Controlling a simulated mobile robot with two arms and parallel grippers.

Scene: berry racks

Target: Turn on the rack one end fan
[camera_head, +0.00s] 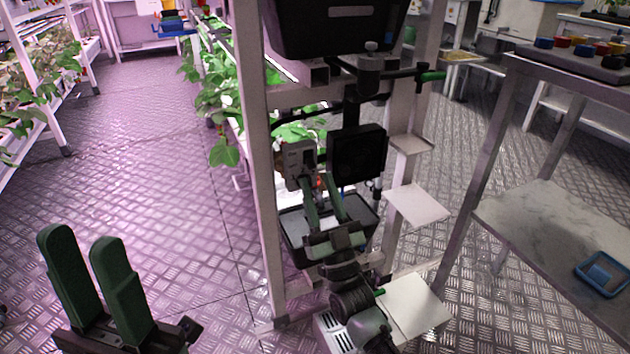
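A small light-grey box (298,160) is mounted at the end of the rack (262,160), beside a black square panel (357,155). I cannot tell which of these is the fan or its switch, or whether the fan runs. My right gripper (322,188) has its green fingers apart, pointing up just below the box and panel. A tiny orange-red spot shows between its tips; contact is unclear. My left gripper (80,240) is at the lower left over the floor, its green fingers apart with nothing between them.
A dark tray (290,222) hangs on the rack behind my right gripper. White plates (417,204) stick out to its right. Green plants (223,105) line the rack. A metal table (560,225) at right holds a blue tray (602,272). The aisle floor (150,140) at left is clear.

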